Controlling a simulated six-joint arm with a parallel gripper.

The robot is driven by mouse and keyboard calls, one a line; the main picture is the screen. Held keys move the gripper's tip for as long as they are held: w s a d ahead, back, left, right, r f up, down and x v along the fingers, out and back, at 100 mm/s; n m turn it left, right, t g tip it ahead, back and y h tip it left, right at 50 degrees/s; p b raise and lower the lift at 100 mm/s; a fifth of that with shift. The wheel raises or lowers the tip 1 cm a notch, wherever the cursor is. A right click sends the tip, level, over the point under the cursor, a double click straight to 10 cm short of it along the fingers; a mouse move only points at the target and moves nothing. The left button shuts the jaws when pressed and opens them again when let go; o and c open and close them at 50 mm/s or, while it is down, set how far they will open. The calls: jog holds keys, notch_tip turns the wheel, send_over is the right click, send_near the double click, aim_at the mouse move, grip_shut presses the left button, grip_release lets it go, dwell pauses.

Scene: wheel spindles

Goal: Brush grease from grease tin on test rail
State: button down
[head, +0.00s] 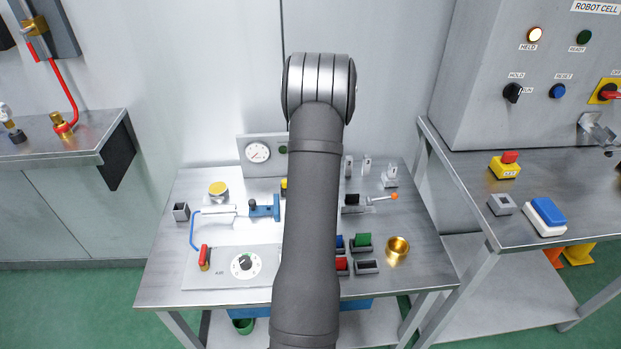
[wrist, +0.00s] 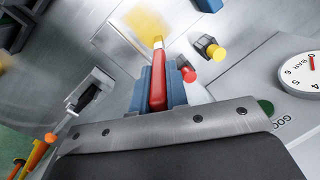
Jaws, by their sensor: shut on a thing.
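My gripper (wrist: 158,92) is seen from the wrist, shut on a red-handled brush (wrist: 157,72) between blue pads. The brush has a pale tip pointing toward the top of the wrist view. A blurred yellow patch (wrist: 147,22) shows just beyond the tip; I cannot tell whether it is grease on a surface or the bristles. In the head view, my arm hides the gripper and brush. The grease tin (head: 218,188), round with a yellow top, stands at the back left of the bench. I cannot clearly identify the test rail in either view.
A pressure gauge (head: 257,152) stands at the back of the bench. A blue clamp block (head: 265,207) is left of my arm, above the air panel (head: 225,268). Right of my arm are an orange-tipped lever (head: 393,197), coloured blocks (head: 362,241) and a brass bowl (head: 397,248).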

jog(key=shift+s, duration=0.1)
jog(key=shift+s, duration=0.3)
jog(key=shift+s, duration=0.1)
jog(key=shift+s+f, duration=0.1)
jog(key=shift+s, duration=0.2)
dwell(0.4)
jog(key=shift+s, duration=0.45)
jog(key=shift+s, duration=0.35)
jog(key=shift+s, duration=0.45)
